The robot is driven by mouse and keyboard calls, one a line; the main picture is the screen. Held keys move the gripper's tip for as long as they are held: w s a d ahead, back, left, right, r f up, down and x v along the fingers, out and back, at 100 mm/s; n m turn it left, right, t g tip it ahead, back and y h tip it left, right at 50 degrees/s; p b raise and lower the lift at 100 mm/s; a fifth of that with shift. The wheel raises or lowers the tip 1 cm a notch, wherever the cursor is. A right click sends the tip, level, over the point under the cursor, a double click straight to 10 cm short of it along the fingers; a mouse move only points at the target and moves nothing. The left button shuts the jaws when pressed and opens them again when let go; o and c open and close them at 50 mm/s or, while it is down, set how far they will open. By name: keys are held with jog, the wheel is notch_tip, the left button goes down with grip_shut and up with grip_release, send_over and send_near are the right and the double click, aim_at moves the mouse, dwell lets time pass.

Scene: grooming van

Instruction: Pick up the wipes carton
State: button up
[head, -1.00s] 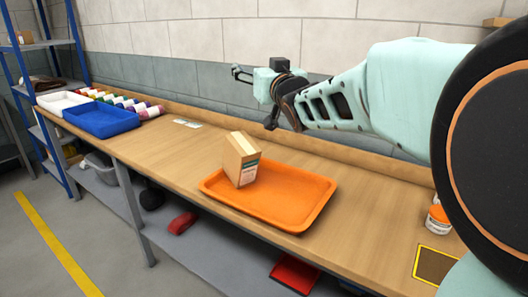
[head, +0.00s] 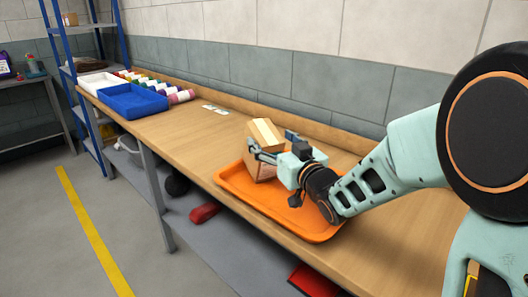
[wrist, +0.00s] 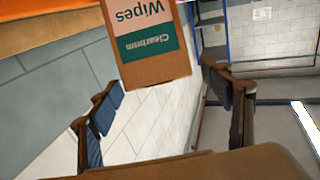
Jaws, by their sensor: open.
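The wipes carton (head: 265,132) is a brown cardboard box that stands on the orange tray (head: 240,195) on the wooden bench. In the wrist view my gripper (wrist: 163,80) has one finger to either side of the carton's line, with visible gaps. I cannot tell whether either finger touches it. My gripper and arm hide part of the carton and tray.
A blue bin (head: 133,101), a white bin (head: 101,84) and several coloured bottles (head: 181,97) stand at the bench's far left end. Flat cards (head: 215,109) lie near the back ledge. The bench between bins and tray is mostly clear. The wall runs behind.

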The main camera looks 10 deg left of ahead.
aim_at(262, 126)
jog(key=shift+x, duration=3.15)
jog(key=shift+r, duration=0.25)
jog(key=c, duration=2)
jog(key=shift+r, duration=0.1)
grip_shut()
